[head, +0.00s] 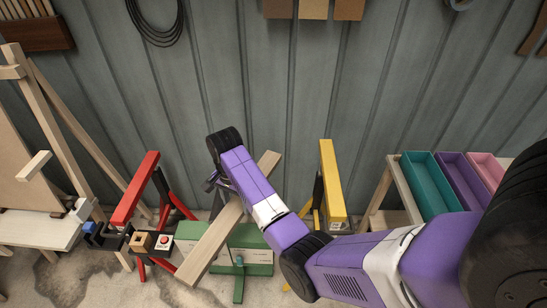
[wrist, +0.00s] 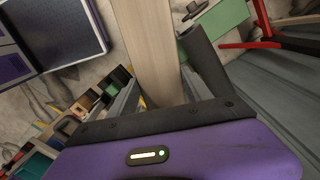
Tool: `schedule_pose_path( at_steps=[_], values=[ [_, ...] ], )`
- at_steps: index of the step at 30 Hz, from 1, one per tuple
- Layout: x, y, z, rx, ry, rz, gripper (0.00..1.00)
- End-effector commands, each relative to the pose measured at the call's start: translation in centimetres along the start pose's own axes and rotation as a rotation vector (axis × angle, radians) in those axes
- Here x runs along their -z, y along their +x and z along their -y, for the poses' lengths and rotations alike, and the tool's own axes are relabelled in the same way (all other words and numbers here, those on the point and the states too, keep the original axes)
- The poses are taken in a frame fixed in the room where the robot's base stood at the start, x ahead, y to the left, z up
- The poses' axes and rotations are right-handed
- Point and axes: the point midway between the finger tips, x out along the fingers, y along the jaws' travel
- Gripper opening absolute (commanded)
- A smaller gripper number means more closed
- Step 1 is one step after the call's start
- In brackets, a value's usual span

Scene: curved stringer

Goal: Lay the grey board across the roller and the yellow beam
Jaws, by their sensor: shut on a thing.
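A long pale, wood-toned board (head: 208,246) slants across the middle of the head view, its upper end to the right and its lower end near the floor. It looks more tan than grey. My gripper (wrist: 157,92) is shut on this board (wrist: 150,45), which runs away between the fingers in the wrist view. The yellow beam (head: 327,166) tops a stand to the right of the board, apart from it. I cannot clearly pick out the roller; a dark cylinder-like shape (wrist: 205,62) beside the board in the wrist view is unclear.
A red trestle (head: 137,188) stands left of the board, with a red-button box (head: 164,243) between them. A green bench (head: 252,262) stands below and behind the board. Coloured bins (head: 428,182) are at right, an easel (head: 52,130) at left, a metal wall behind.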

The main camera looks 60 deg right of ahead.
Motion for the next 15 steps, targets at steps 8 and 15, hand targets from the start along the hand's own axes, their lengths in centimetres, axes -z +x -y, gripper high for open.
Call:
schedule_pose_path(
  at_steps=[8,15],
  values=[
    [12.7,-3.5,-3.6,0.0,0.776,0.008,0.0],
    [17.4,-4.5,-6.0,-0.002,1.108,0.013,0.0]
  ],
)
